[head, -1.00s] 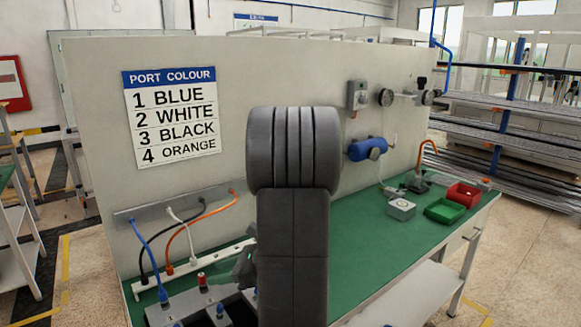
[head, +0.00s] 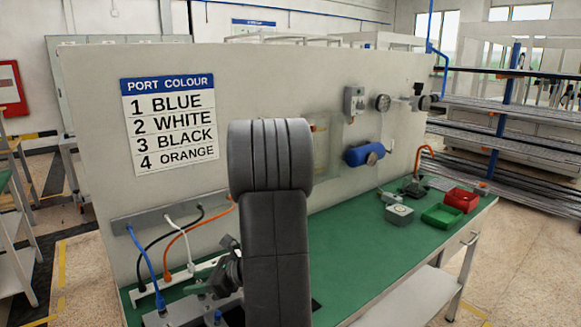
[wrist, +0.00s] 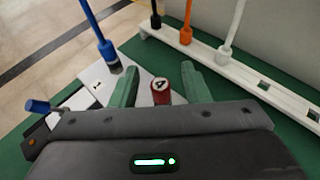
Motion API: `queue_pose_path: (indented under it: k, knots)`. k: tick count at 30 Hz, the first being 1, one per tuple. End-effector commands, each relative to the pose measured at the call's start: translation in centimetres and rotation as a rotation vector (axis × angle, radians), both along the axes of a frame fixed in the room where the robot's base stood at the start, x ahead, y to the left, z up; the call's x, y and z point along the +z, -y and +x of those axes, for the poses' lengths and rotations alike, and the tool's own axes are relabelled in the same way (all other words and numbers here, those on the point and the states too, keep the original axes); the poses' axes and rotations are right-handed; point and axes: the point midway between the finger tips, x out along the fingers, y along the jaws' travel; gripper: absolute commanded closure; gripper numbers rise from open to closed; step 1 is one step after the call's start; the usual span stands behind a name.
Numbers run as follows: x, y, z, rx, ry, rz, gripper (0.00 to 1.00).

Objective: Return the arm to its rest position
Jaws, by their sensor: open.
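My gripper shows in the wrist view (wrist: 159,80) with its two green fingers spread apart. The fingertips are hard to make out there.
A white socket strip (wrist: 210,50) holds black, orange and white plugs. A blue cable's plug (wrist: 113,62) stands left of my fingers. The green bench (head: 365,255) carries a grey box (head: 399,214), a green bin (head: 442,216) and a red bin (head: 462,200) at right. A panel (head: 90,100) rises behind.

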Motion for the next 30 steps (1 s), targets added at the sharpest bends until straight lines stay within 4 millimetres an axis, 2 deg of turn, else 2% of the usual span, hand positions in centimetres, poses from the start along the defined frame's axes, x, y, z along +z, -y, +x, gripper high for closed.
queue_pose_path:
  k: [3, 8, 28, 29, 30]
  knots:
    - [-0.5, 0.3, 0.0, -0.001, 0.000, 0.000, 0.58]
    - [0.4, 2.1, -0.2, -0.004, 0.002, 0.001, 0.58]
    - [4.8, 12.7, -1.7, -0.004, 0.001, -0.001, 0.58]
    - [4.8, 12.6, -1.8, 0.000, 0.000, -0.001, 0.58]
    - [4.4, 11.6, -1.7, 0.004, -0.003, 0.000, 0.58]
